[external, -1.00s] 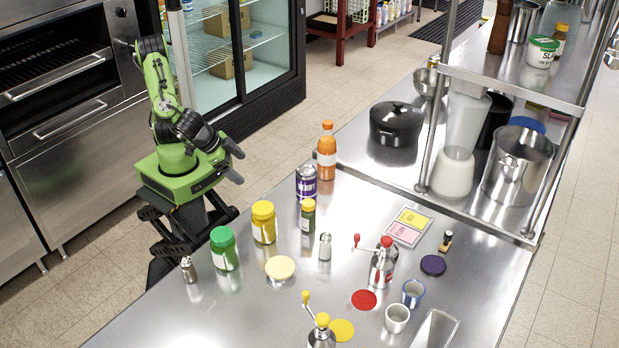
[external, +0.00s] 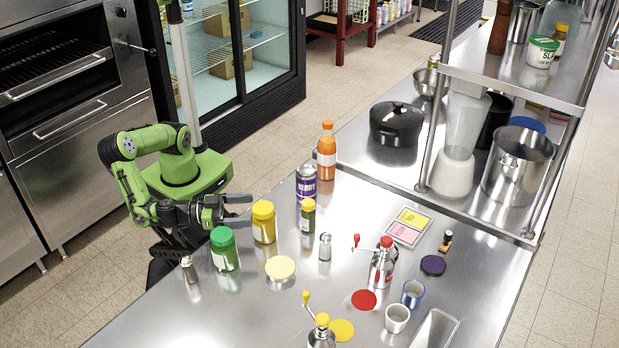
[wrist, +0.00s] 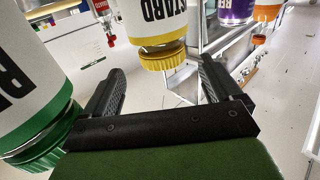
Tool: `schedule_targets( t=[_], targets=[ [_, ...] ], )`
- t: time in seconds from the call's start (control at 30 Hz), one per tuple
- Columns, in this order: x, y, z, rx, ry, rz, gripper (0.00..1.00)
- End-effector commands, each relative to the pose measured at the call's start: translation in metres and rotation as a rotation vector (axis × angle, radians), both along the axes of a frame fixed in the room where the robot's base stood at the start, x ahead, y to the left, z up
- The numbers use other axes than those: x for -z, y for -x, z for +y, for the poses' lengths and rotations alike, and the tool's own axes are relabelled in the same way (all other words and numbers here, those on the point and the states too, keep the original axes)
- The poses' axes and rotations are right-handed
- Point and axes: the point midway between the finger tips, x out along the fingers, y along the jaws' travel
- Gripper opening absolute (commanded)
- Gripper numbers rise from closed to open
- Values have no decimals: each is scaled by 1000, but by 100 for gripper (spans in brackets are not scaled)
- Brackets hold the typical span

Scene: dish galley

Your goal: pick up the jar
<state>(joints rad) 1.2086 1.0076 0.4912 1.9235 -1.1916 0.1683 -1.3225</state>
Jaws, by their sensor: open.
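A yellow-lidded mustard jar (external: 264,226) stands upright on the steel counter. In the wrist view the mustard jar (wrist: 150,20) lies ahead, lined up between my finger tips. A green-lidded jar (external: 224,254) stands to its left and nearer the camera; in the wrist view that jar (wrist: 28,75) is large, beside my left finger. My gripper (external: 246,209) is open and empty, low at the counter's left edge, with its fingers pointing at the mustard jar. Contact with the jar cannot be made out.
A purple berry can (external: 306,184) and an orange bottle (external: 326,158) stand farther back. A shaker (external: 325,247), a cream-coloured disc (external: 280,268) and a red-topped pump dispenser (external: 381,264) are to the right. A small shaker (external: 189,270) stands at the left edge, close to my arm.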

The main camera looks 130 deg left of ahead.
Motion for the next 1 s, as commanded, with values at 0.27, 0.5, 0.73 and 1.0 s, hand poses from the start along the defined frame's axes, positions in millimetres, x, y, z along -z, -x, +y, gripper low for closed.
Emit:
schedule_targets(
  t=[0.27, 0.5, 0.73, 1.0],
  targets=[
    [0, -31, 33, -3, 0, 1, 92],
    [0, -42, 40, 0, 1, 2, 92],
    [0, -42, 40, 0, 1, 2, 69],
    [0, -41, 40, 0, 1, 2, 27]
  ],
)
